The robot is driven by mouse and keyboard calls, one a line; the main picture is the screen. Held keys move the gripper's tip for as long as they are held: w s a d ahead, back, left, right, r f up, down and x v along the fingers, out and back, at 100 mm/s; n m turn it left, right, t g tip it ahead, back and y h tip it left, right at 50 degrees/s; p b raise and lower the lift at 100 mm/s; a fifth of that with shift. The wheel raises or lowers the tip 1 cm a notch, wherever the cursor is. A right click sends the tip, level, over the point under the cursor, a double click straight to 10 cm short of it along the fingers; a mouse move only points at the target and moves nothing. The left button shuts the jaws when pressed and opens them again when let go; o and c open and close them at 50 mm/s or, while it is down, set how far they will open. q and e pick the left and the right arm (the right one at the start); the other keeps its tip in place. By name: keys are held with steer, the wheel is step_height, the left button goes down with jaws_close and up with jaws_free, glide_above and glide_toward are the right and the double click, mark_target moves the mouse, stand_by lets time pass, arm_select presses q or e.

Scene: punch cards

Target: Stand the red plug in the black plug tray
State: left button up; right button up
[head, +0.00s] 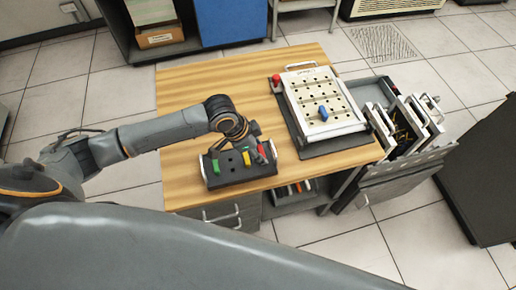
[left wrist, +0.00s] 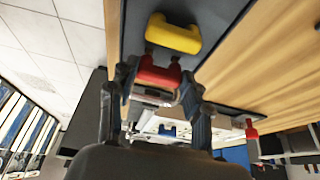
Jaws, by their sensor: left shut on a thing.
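The black plug tray (head: 238,175) lies near the front edge of the wooden table. A green plug (head: 215,167) and a yellow plug (head: 246,158) stand in it. My left gripper (head: 257,145) is over the tray's right part, shut on the red plug (head: 261,151). In the left wrist view, the red plug (left wrist: 158,76) is between the fingers of the left gripper (left wrist: 158,90), close beside the yellow plug (left wrist: 174,36). I cannot tell whether its prongs are in the tray's holes. My right gripper is not in view.
A white plugboard (head: 318,95) with a blue plug (head: 323,113) stands on a dark base at the table's right. A red knob-like piece (head: 276,78) is at its upper left corner. An open drawer with panels (head: 405,120) is right of the table. The table's left half (head: 185,100) is clear.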

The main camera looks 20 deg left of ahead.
arm_select(q)
steer(key=shift+s+f, duration=0.1)
steer(key=shift+f, duration=0.6)
stand_by(0.4)
steer(key=o, duration=1)
steer(key=v, duration=1.2)
